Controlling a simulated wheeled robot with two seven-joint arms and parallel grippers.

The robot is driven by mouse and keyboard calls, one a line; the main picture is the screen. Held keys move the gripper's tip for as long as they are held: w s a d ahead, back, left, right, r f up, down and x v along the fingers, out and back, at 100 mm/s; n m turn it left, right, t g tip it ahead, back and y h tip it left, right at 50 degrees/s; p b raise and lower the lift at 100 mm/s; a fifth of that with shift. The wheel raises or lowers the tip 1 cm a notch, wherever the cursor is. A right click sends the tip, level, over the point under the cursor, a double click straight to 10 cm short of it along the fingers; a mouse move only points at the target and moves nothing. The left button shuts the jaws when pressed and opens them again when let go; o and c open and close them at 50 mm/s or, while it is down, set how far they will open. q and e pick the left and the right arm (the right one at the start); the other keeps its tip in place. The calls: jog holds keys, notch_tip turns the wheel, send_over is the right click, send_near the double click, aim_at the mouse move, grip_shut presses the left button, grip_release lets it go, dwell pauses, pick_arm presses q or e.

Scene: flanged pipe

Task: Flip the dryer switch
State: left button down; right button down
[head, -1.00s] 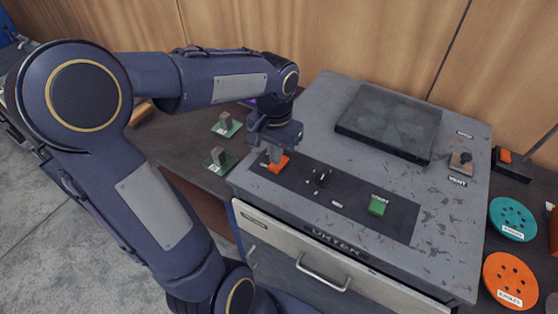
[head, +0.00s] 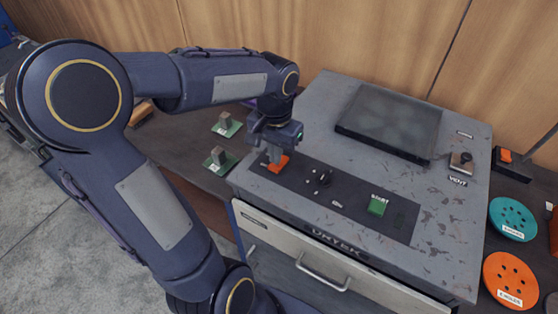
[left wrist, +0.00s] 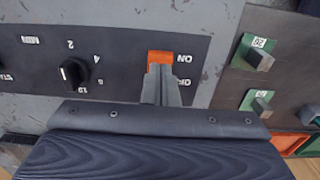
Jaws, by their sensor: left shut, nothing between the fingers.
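The dryer is a worn grey box (head: 300,130) with a dark control panel along its front. The orange switch (head: 278,165) sits at the panel's left end, and it also shows in the left wrist view (left wrist: 160,57) beside the ON and OFF lettering. My left gripper (head: 272,160) is shut and empty, fingers pointing down at the switch. In the left wrist view the fingertips (left wrist: 160,72) overlap the switch's lower part, toward the OFF side. Whether they touch it I cannot tell. My right gripper is not in view.
A black knob (head: 323,177) and a green START button (head: 377,206) sit farther right on the panel. A dark glass lid (head: 388,122) and a VENT switch (head: 461,162) are on top. Green-based blocks (head: 221,160) stand left of the dryer; sanding discs (head: 512,218) lie right.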

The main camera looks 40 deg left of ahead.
pick_arm(q)
jog(key=shift+f+b, duration=0.65)
jog(key=shift+f, duration=0.25)
jog(key=shift+r, duration=0.15)
jog(key=shift+r+p, duration=3)
jog(key=shift+r, duration=0.4)
